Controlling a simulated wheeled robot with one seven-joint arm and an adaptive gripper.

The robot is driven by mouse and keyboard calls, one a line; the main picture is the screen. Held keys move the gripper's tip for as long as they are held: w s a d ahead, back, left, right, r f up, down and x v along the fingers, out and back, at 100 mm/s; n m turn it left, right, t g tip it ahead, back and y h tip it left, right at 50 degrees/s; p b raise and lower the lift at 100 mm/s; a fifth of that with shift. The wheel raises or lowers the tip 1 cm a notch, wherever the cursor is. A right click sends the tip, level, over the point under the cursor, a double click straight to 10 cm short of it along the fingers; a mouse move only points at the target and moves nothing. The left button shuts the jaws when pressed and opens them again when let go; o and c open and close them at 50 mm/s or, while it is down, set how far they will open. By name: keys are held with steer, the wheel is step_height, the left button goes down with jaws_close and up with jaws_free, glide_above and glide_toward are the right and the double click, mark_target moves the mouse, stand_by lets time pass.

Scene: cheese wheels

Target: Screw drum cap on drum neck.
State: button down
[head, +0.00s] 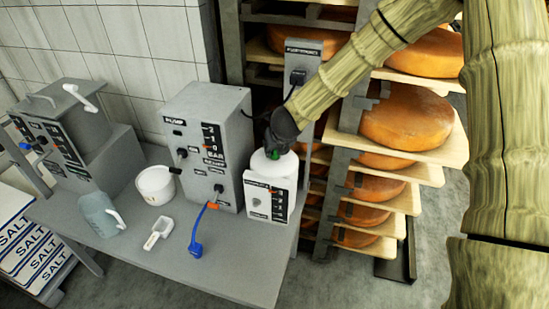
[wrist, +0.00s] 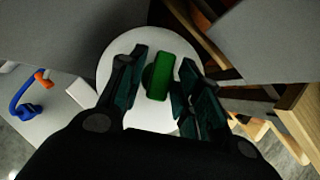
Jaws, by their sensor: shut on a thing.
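A grey pump box (head: 212,140) stands close to the left of the drum. A blue hose (head: 199,228), a white scoop (head: 158,232), a white pot (head: 156,185) and a clear jug (head: 99,214) lie farther left. Shelves with cheese wheels (head: 405,117) stand close on the right.

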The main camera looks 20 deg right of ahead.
stand_by(0.3)
steer(key=c, duration=0.9)
jaws_free()
steer(key=shift+r, duration=0.1)
steer(key=v, duration=1.1)
steer(key=shift+s+r, duration=0.25)
steer(key=shift+s, duration=0.05)
